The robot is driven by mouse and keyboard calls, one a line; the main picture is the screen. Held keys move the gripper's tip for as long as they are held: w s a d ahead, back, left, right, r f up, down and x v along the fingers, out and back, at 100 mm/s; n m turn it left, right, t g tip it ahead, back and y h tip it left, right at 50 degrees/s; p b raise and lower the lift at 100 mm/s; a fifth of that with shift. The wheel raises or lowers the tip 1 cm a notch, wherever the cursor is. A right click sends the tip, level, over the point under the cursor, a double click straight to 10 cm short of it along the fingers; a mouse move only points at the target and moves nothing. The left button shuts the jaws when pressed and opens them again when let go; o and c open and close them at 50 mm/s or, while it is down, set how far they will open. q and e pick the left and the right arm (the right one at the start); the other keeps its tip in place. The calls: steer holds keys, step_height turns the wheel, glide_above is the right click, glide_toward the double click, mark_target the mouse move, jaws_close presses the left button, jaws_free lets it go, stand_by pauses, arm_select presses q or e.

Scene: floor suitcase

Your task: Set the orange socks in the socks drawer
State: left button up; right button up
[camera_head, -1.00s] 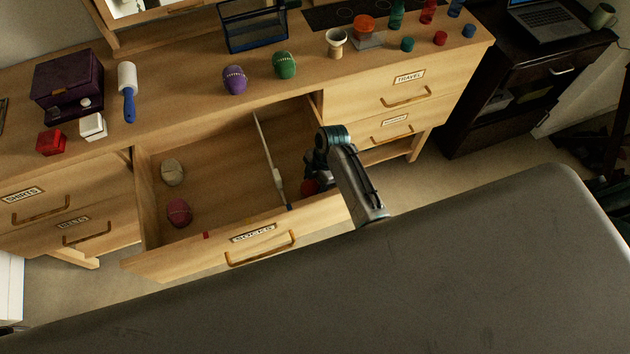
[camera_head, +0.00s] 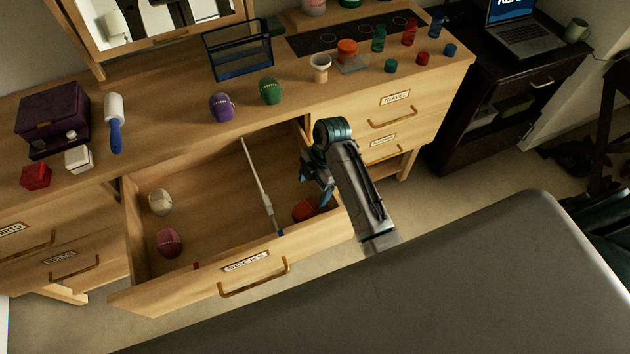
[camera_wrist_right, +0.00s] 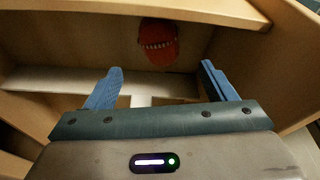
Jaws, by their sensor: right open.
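The orange socks (camera_head: 305,210), a rolled ball, lie in the right compartment of the open socks drawer (camera_head: 262,262), near its front panel. In the right wrist view the orange socks (camera_wrist_right: 158,42) rest on the drawer floor beyond my fingertips, apart from them. My right gripper (camera_wrist_right: 160,78) is open and empty, its blue fingers spread. In the head view my right gripper (camera_head: 318,192) is above the right compartment and partly hidden by its own arm. My left gripper is out of view.
A white divider (camera_head: 258,188) splits the drawer. White socks (camera_head: 160,202) and pink socks (camera_head: 169,242) lie in the left compartment. Purple socks (camera_head: 221,107) and green socks (camera_head: 270,91) sit on the dresser top. A grey surface (camera_head: 480,275) fills the foreground.

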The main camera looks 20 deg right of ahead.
steer(key=shift+v, duration=1.2)
